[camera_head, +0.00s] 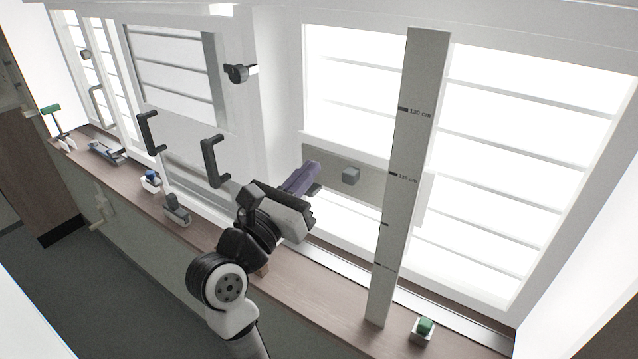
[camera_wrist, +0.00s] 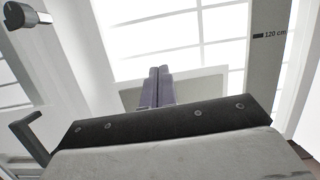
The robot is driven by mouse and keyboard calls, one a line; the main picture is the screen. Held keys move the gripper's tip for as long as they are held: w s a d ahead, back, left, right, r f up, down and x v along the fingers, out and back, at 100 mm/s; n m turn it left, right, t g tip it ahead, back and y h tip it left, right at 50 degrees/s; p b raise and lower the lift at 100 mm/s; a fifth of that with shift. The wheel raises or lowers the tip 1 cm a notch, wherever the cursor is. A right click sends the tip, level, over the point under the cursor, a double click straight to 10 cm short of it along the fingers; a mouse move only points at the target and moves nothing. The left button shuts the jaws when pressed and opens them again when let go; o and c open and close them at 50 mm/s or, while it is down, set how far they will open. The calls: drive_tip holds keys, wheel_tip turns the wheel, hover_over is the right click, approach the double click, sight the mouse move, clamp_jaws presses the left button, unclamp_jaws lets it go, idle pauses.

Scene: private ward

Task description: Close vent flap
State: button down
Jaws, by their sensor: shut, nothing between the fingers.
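A grey panel, which looks like the vent flap (camera_head: 376,189), sits low in the window frame just beyond my gripper. It carries a small grey block-shaped knob (camera_head: 351,176). I cannot tell how far the flap is tilted. My gripper (camera_head: 312,168) is shut and empty, its purple-grey fingers pointing at the window, left of the knob. In the wrist view the closed fingers (camera_wrist: 159,71) stand in front of the grey panel (camera_wrist: 205,88). The knob is not visible there; the gripper may hide it. I cannot tell whether the fingertips touch the panel.
A green button (camera_head: 424,326) sits on the wooden sill (camera_head: 335,310). Left are two black handles (camera_head: 149,135) (camera_head: 212,161), a dark knob (camera_head: 238,73) and several small devices along the sill.

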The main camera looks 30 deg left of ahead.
wheel_tip(320, 180, down, 5)
drive_tip(key=d+n+t+h+b, duration=0.1)
drive_tip(key=d+n+h+b, duration=0.1)
drive_tip(key=n+h, duration=0.3)
drive_tip(key=n+t+y+b, duration=0.4)
drive_tip(key=n+t+y, duration=0.1)
drive_tip(key=n, duration=2.6)
approach(346, 174)
drive_tip(key=s+f, duration=0.3)
drive_tip(key=s, duration=0.4)
drive_tip(key=shift+w+f+p+x, duration=0.35)
drive_tip(key=shift+p+x, duration=0.35)
drive_tip(key=shift+x, duration=1.45)
drive_tip(key=shift+w+f+p+x, duration=0.35)
drive_tip(key=shift+p+x, duration=0.35)
drive_tip(key=shift+x, duration=1.45)
drive_tip(key=shift+w+f+p+x, duration=0.35)
drive_tip(key=shift+p+x, duration=0.35)
drive_tip(key=shift+x, duration=1.45)
drive_tip(key=shift+a, duration=0.1)
